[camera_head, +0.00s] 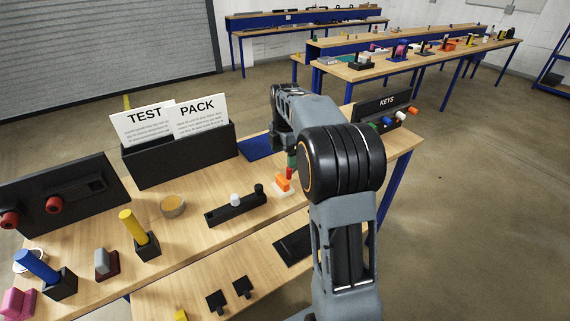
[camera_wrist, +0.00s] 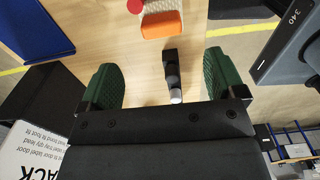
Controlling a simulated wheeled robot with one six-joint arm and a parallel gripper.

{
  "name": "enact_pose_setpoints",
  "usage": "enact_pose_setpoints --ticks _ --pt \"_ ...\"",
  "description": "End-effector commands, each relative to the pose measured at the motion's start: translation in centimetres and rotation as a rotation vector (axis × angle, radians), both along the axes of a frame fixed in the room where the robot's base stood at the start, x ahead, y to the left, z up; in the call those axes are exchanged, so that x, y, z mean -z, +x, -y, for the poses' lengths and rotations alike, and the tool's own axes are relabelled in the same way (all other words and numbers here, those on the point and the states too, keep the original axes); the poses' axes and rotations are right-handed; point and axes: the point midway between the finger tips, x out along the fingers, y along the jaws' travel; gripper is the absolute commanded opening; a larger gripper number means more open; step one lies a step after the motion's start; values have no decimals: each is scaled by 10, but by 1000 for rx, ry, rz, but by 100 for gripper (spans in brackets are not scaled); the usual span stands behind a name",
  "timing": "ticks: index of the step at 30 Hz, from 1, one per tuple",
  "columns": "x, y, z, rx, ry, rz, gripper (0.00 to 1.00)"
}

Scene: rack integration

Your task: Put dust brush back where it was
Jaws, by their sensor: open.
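I cannot tell for sure which thing is the dust brush. An orange block (camera_head: 283,183) with a pale part beside it lies on the near bench, and a red piece stands by it; the block also shows at the top of the wrist view (camera_wrist: 161,24). My gripper (camera_wrist: 162,64) is open, its green fingers wide apart with nothing held between them. Below the gap is a black bar holder (camera_head: 222,212) with a white knob and a black knob; its end shows in the wrist view (camera_wrist: 170,56). In the head view my arm hides most of the gripper.
A black TEST PACK box (camera_head: 180,158) stands behind the bar holder. A blue mat (camera_head: 258,147) and a KEYS rack (camera_head: 384,103) lie further back. Yellow (camera_head: 131,226) and blue (camera_head: 37,264) handles stand at left. Bare wood surrounds the round bowl (camera_head: 173,206).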

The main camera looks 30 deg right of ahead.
Motion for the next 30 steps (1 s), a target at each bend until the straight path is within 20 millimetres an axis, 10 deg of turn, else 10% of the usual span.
enact_pose_setpoints --ticks 7,14,21,30 --pt "-23 -18 -16 142 -5 31 89" --pt "-37 -91 -65 687 28 142 89" --pt "-18 -170 -101 1252 146 226 89" --pt "9 -218 -116 1620 262 245 89"
